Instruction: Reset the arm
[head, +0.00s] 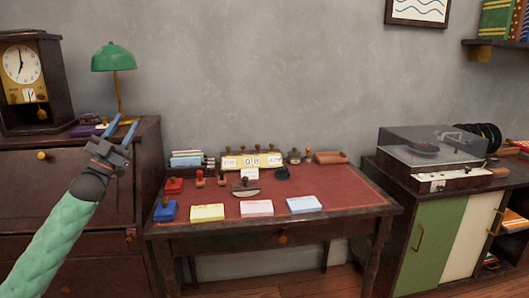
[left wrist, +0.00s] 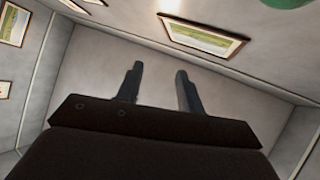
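My left arm, in a green sleeve, comes in from the left in the head view. Its gripper (head: 122,131) is raised in front of the dark cabinet at the left, with its two blue-grey fingers apart and nothing between them. My right gripper is in neither view.
A desk (head: 347,199) with a red top holds paper pads, stamps and a calendar block. A clock (head: 22,65) and a green lamp (head: 113,58) stand on the left cabinet (head: 90,170). A record player (head: 432,155) stands on the right cabinet (head: 428,240).

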